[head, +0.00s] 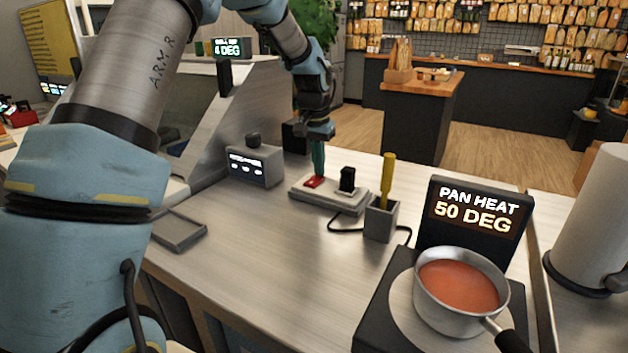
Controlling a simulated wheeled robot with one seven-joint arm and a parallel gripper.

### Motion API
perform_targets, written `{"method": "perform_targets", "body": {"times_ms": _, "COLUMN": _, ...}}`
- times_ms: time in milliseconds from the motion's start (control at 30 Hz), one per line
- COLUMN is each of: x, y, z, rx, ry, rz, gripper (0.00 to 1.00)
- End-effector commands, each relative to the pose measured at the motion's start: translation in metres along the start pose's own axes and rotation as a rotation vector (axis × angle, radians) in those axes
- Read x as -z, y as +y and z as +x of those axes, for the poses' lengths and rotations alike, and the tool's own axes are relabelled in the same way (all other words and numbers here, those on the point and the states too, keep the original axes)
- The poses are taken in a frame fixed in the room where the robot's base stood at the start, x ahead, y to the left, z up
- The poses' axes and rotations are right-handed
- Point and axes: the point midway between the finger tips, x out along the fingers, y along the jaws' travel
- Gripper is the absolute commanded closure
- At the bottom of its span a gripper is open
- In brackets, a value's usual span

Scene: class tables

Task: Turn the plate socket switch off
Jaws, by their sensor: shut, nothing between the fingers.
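The plate socket (330,193) is a light grey block lying on the metal counter near the middle of the head view. It has a red switch (314,183) at its left end and a black plug (348,179) standing in it to the right. My gripper (317,176) points down with its fingers together and empty. Its tips are at the red switch, seemingly touching it or just above. They partly cover the switch, and I cannot tell which way it is tipped. The hot plate (385,310) holds a pan of red soup (458,287). Its display (472,215) reads "PAN HEAT 50 DEG".
A grey holder (381,220) with a yellow-handled tool stands right of the socket. A grey box with a small display (255,166) stands to the left. A black cord (345,230) runs along the counter. A shallow tray (178,231) lies at the left. The front middle counter is clear.

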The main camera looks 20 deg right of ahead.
Motion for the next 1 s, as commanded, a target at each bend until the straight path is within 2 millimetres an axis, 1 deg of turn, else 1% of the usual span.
{"method": "perform_targets", "body": {"times_ms": 133, "x": 0.0, "y": 0.0, "z": 0.001, "rx": 0.0, "ry": -0.001, "rz": 0.0, "gripper": 1.0}}
{"method": "perform_targets", "body": {"times_ms": 267, "x": 0.0, "y": 0.0, "z": -0.003, "rx": 0.0, "ry": -0.001, "rz": 0.0, "gripper": 1.0}}
{"method": "perform_targets", "body": {"times_ms": 1000, "x": 0.0, "y": 0.0, "z": -0.059, "rx": 0.0, "ry": 0.0, "rz": -0.001, "gripper": 1.0}}
